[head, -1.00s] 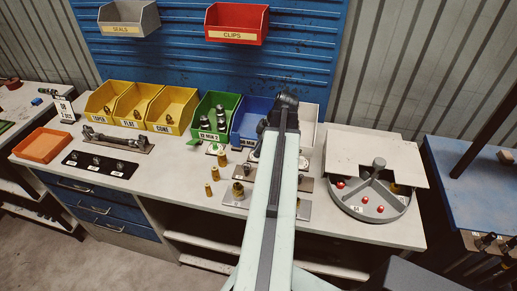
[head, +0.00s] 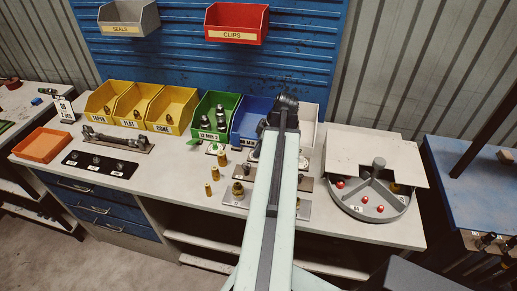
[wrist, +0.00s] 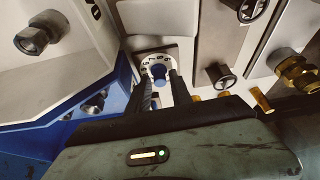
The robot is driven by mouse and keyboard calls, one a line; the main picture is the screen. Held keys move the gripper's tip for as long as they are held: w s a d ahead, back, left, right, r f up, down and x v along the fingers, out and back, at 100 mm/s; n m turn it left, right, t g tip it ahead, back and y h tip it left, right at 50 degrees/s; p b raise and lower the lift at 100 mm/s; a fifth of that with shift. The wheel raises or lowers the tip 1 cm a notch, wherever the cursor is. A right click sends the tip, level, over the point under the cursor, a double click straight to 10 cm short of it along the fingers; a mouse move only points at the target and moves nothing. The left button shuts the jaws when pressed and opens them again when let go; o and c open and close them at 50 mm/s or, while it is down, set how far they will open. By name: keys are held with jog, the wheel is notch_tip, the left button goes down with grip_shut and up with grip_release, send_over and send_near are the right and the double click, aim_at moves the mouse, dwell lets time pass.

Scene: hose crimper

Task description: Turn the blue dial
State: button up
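The blue dial (wrist: 158,71) shows in the wrist view, a small blue knob on a round white face with dark marks. My gripper (wrist: 161,79) is open, with one dark finger to the left of the knob and one to the right. The fingertips look close to the knob; I cannot tell whether they touch it. In the head view my arm covers my gripper and most of the area in front of the blue bin (head: 250,118), and I cannot make out the dial there.
A green bin (head: 208,125) stands left of the blue bin. Brass fittings (head: 212,173) stand on the bench left of my arm. Dark round knobs (wrist: 221,75) and a brass fitting (wrist: 297,70) lie right of the dial. A divided round tray (head: 360,205) is at the bench's right.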

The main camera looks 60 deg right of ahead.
jog(key=p+v, duration=0.7)
jog(key=shift+r, duration=0.35)
jog(key=shift+s, duration=0.2)
jog(key=shift+w, duration=0.1)
